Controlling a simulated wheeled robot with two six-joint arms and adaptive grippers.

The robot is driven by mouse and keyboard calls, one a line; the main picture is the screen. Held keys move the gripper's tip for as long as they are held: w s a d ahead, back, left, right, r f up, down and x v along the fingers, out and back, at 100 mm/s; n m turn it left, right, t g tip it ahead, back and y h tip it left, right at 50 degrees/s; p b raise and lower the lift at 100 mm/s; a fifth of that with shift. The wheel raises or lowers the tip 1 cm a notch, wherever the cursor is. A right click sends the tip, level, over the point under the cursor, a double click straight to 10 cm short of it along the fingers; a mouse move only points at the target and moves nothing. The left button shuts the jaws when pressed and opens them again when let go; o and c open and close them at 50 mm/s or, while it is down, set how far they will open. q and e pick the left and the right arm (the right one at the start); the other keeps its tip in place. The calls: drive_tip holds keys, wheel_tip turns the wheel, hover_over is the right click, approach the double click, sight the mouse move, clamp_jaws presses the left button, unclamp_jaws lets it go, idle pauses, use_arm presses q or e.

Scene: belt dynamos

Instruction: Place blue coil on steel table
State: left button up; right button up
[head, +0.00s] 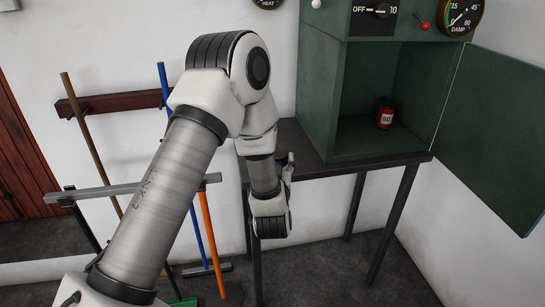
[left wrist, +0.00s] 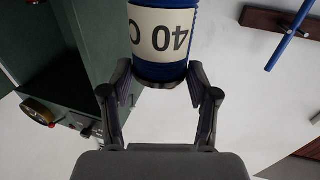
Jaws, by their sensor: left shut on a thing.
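The blue coil (left wrist: 183,73) shows in the left wrist view as a ribbed blue cylinder with a cream label, its print upside down. My left gripper (left wrist: 160,78) has a finger on each side of the coil and is shut on it. The steel table (head: 312,161) is a dark top on thin legs. I cannot tell whether the coil touches the table. My right gripper is not in view.
A green cabinet (head: 334,80) with its door (head: 495,130) swung open to the right stands on the table. Inside is a red coil (head: 385,117) with a pale label. Brooms and a blue pole (head: 194,200) lean at the wall on the left.

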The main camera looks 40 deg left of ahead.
use_arm(q)
drive_tip(key=shift+w+a+r, duration=0.25)
drive_tip(key=shift+a+r, duration=0.25)
drive_tip(key=shift+r, duration=0.15)
drive_tip(key=w+a+f+p, duration=0.1)
drive_tip(key=w+a, duration=0.2)
drive_tip(key=w, duration=0.1)
drive_tip(key=w+a+f+p, duration=0.2)
drive_tip(key=w+a, duration=0.1)
drive_tip(key=w, duration=0.1)
drive_tip(key=w+a+f+p, duration=0.1)
drive_tip(key=w+a, duration=0.2)
drive_tip(key=w, duration=0.2)
drive_tip(key=shift+a+f, duration=0.15)
drive_tip(key=shift+f, duration=0.3)
drive_tip(key=shift+s+f, duration=0.1)
drive_tip(key=o, duration=1.5)
drive_tip(key=shift+o, duration=0.2)
